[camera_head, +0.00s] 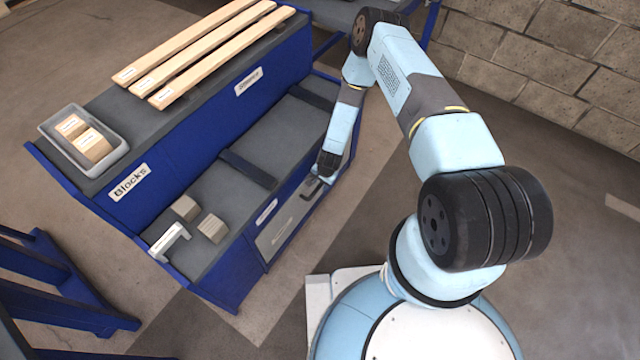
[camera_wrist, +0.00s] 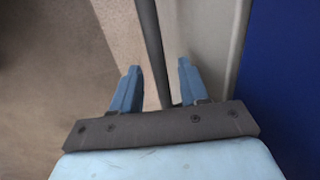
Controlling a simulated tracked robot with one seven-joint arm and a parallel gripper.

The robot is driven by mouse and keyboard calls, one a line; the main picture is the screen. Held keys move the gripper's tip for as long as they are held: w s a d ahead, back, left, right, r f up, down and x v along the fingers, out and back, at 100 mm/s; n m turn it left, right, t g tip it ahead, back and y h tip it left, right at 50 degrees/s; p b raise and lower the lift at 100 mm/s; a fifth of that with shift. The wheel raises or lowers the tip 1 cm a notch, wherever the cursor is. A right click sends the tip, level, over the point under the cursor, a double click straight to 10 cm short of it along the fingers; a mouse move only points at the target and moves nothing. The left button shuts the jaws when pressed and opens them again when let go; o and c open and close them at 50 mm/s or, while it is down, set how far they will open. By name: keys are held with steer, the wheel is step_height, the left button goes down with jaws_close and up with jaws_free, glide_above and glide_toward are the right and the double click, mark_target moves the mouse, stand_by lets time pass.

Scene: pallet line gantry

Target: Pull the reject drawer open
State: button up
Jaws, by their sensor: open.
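The reject drawer (camera_head: 283,226) is the light grey front panel low in the blue bench; it looks about flush with the bench front. In the wrist view its pale front (camera_wrist: 208,45) runs along the right, beside blue bench. A dark bar handle (camera_wrist: 150,45) runs up the wrist view between my gripper's (camera_wrist: 158,70) two blue fingers, with a gap showing on both sides. In the head view my gripper (camera_head: 315,186) points down at the far end of the drawer front, and its fingertips are hard to make out.
The bench top (camera_head: 190,252) holds two small wooden blocks (camera_head: 212,228) and a white bracket-like piece (camera_head: 168,242). The upper shelf carries a grey tray (camera_head: 118,158) of blocks and several wooden planks (camera_head: 215,60). Open floor (camera_head: 345,225) lies between the bench and my base.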

steer(key=shift+f, duration=0.25)
steer(key=shift+c, duration=0.2)
steer(key=shift+a, duration=0.1)
jaws_close()
